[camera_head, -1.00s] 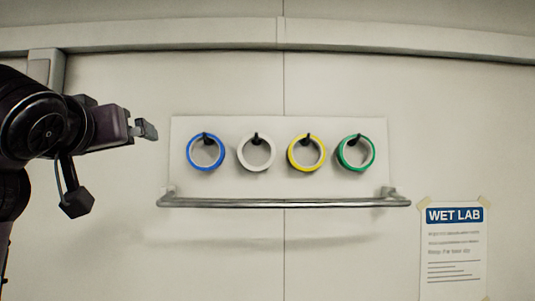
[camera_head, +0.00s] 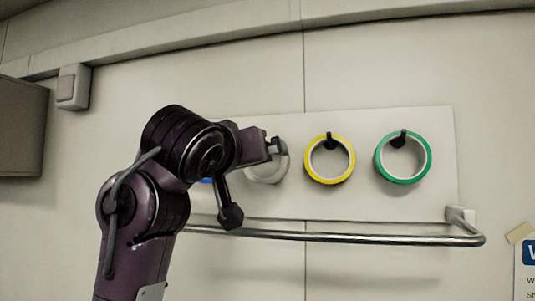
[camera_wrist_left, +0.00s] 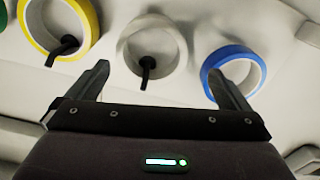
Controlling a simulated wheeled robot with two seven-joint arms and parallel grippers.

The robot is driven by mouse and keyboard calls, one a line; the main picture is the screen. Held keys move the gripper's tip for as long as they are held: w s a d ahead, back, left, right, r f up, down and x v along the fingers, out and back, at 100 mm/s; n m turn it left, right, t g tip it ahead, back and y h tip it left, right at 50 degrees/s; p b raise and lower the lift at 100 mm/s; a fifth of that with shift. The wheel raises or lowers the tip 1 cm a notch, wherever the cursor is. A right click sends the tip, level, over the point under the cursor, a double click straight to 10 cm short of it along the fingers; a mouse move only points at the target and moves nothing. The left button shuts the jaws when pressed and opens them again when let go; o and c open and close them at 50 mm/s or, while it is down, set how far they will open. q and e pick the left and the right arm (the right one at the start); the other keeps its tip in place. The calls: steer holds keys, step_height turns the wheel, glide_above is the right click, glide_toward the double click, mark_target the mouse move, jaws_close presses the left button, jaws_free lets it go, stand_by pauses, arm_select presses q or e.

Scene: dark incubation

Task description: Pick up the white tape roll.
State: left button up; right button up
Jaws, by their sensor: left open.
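The white tape roll (camera_head: 269,178) hangs on a black peg on a pale wall panel, partly hidden behind my left gripper in the head view. In the left wrist view the white tape roll (camera_wrist_left: 128,52) is whole, ahead of the fingertips and between their lines. My left gripper (camera_head: 277,148) is open in front of the roll; its two spread fingers also show in the left wrist view (camera_wrist_left: 157,70). The jaws hold nothing, and I see a gap to the roll in the wrist view. My right gripper is not in view.
The blue roll (camera_wrist_left: 233,54) hangs beside the white one, near one finger. The yellow roll (camera_head: 330,181) and green roll (camera_head: 403,181) hang on the other side. A metal rail (camera_head: 350,238) runs below the rolls. A wall box (camera_head: 73,87) is at upper left.

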mark_target(263, 180)
arm_select(q)
steer(key=p+x, duration=0.1)
steer(key=x, duration=0.2)
steer(key=d+p+x, duration=0.1)
steer(key=p+x, duration=0.1)
steer(key=x, duration=0.1)
steer(key=shift+s+d+r, duration=0.15)
steer(key=shift+s, duration=0.1)
steer(key=shift+s+a, duration=0.1)
steer(key=shift+a, duration=0.3)
steer(key=shift+d, duration=0.15)
steer(key=c, duration=0.7)
steer(key=shift+c, duration=1)
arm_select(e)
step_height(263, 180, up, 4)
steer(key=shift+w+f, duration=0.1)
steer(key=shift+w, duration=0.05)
